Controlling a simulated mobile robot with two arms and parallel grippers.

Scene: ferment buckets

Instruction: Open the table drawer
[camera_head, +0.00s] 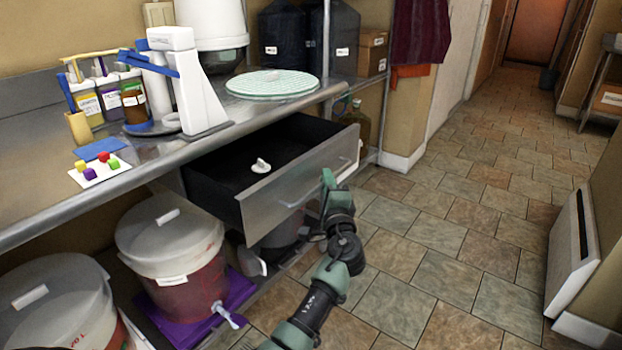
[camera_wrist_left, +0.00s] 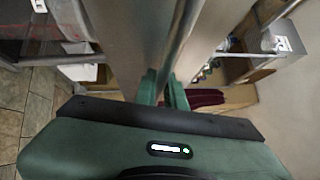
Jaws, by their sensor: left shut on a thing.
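The table drawer (camera_head: 285,200) is pulled well out from under the metal table (camera_head: 215,130), and its dark inside shows. A small white object (camera_head: 261,165) lies in it. A bar handle (camera_head: 305,193) runs along its metal front. My left gripper (camera_head: 327,180) is at the right part of the handle, shut on it. In the left wrist view, the green fingers (camera_wrist_left: 164,88) are close together against a pale metal surface. The exact grip on the handle is hidden. My right gripper is not in view.
Lidded buckets (camera_head: 172,255) stand below the table at left, one with a tap on a purple mat (camera_head: 200,318). Bottles, a white stand (camera_head: 190,80) and a round mint-coloured board (camera_head: 272,83) are on the tabletop. Tiled floor (camera_head: 440,240) is clear at right.

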